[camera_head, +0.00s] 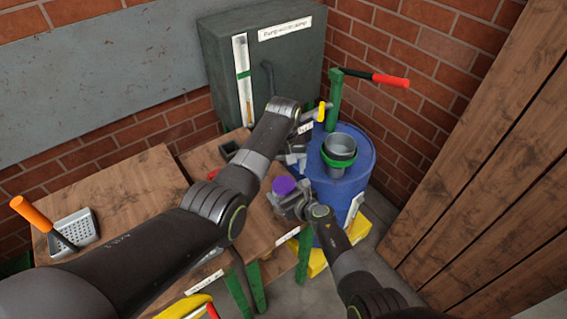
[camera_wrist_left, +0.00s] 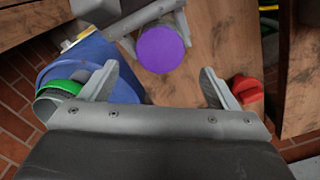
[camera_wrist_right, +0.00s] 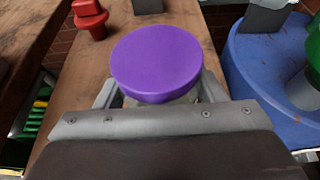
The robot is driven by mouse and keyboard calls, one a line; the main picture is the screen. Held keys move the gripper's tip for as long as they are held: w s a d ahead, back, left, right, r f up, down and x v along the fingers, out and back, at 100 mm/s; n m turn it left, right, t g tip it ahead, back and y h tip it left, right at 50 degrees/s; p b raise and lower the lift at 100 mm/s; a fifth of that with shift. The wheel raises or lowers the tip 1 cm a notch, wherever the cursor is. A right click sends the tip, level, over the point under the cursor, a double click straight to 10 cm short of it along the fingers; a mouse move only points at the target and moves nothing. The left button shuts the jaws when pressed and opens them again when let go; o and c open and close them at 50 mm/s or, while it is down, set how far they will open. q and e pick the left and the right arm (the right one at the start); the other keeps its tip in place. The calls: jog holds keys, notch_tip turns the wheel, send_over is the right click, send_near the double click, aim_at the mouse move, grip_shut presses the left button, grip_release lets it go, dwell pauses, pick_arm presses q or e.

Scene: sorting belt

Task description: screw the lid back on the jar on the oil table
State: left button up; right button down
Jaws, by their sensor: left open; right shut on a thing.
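The purple lid (camera_head: 283,185) sits on top of the jar, over the wooden table. It also shows in the left wrist view (camera_wrist_left: 163,50) and the right wrist view (camera_wrist_right: 157,62). Only a small pale part of the jar (camera_wrist_right: 187,97) shows under the lid; the lid hides the rest. I cannot tell how tightly the lid sits. My right gripper (camera_wrist_right: 158,95) is shut on the jar below the lid. My left gripper (camera_wrist_left: 159,78) is open and empty, close to the lid and apart from it, with the lid in front of its spread fingers.
A blue drum (camera_head: 360,182) with a green-banded grey container (camera_head: 339,150) stands right of the table. A red-handled green lever (camera_head: 376,77) rises behind it. A red piece (camera_wrist_right: 90,20) stands on the table. A grey cabinet (camera_head: 290,70) stands behind.

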aim_at(283, 184)
pick_arm(q)
notch_tip(283, 184, up, 2)
jog(key=n, duration=0.6)
jog(key=shift+f, duration=3.95)
jog(key=c, duration=1.1)
jog(key=m, duration=0.4)
jog(key=shift+m, duration=0.3)
jog(key=m, duration=0.4)
jog(key=shift+a, duration=0.1)
